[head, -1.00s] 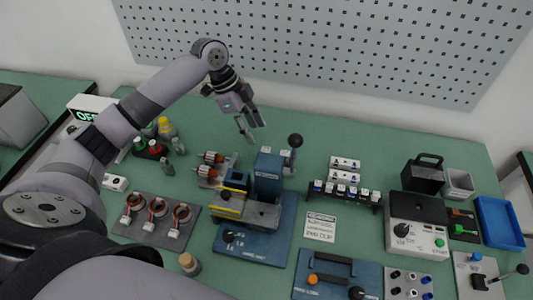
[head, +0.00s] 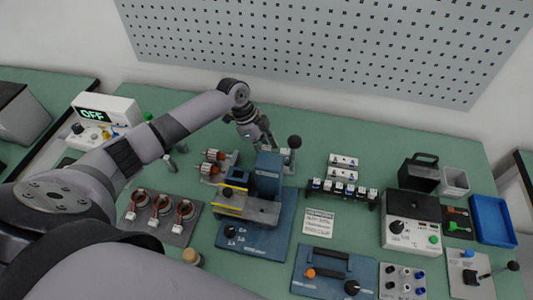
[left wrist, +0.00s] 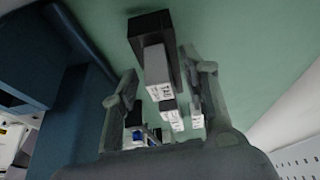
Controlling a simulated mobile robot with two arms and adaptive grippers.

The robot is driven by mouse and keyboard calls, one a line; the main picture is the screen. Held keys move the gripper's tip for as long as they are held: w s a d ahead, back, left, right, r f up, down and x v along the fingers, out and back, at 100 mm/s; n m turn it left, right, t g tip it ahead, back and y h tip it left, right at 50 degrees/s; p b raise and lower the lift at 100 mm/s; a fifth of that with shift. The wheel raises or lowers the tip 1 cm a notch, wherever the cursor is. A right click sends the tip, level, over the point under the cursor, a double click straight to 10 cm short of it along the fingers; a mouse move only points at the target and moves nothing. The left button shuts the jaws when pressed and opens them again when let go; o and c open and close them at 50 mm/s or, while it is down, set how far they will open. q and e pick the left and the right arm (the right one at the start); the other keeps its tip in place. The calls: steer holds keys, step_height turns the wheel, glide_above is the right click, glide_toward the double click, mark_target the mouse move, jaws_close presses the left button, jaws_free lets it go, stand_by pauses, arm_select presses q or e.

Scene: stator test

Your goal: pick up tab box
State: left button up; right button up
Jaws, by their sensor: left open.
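My left gripper (head: 268,143) is open and points down behind the blue press on the far side of the bench. In the left wrist view its two fingers (left wrist: 165,78) stand apart, with a grey box with a white lettered end (left wrist: 156,75) showing between them against a black block. Smaller white-ended boxes (left wrist: 172,118) show in a row beyond it. I cannot read the lettering surely, so I cannot tell which one is the tab box. In the head view a small white box (head: 285,152) shows beside the gripper; the arm and press hide the rest.
The blue press (head: 267,175) with its black-knobbed lever (head: 295,142) stands close to the gripper. A black rack (head: 342,196) of small parts and a white card (head: 318,222) are to the right.

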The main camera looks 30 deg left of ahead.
mark_target(266, 148)
arm_select(q)
steer(key=shift+c, duration=0.3)
jaws_close()
steer(key=shift+r, duration=0.1)
steer(key=shift+w+r, duration=0.1)
steer(key=shift+r, duration=0.4)
step_height(266, 148, up, 19)
steer(key=b, duration=0.3)
steer(key=shift+f, duration=0.1)
stand_by(0.3)
